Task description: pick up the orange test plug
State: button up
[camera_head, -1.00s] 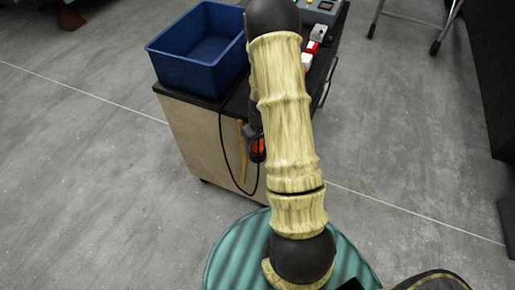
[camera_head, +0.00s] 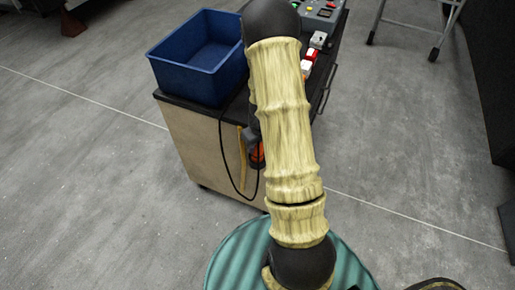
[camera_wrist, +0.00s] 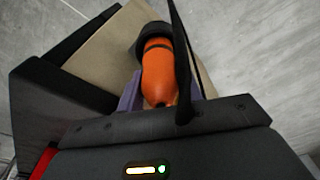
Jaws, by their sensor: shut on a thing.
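The orange test plug (camera_wrist: 160,72) is in the middle of the wrist view, an orange body with a dark band and a dark collar at its far end. My gripper (camera_wrist: 158,90) is shut on it, with purplish finger parts at both sides of the orange body. A dark strip crosses the view close to the plug's right side. In the head view a small part of the orange plug (camera_head: 257,156) shows at the cart's near side, beside my arm. My arm hides most of the gripper there. A black cable hangs in a loop just left of the plug.
The plug is beside a wooden cart (camera_head: 190,150) with a dark top. A blue bin (camera_head: 200,70) stands on the top at left. Red and white blocks (camera_head: 311,53) and a grey control box (camera_head: 321,12) are at right. Grey floor lies open around the cart.

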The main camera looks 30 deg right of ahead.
notch_tip(320, 180, up, 8)
jog(key=shift+r, duration=0.2)
dwell(0.6)
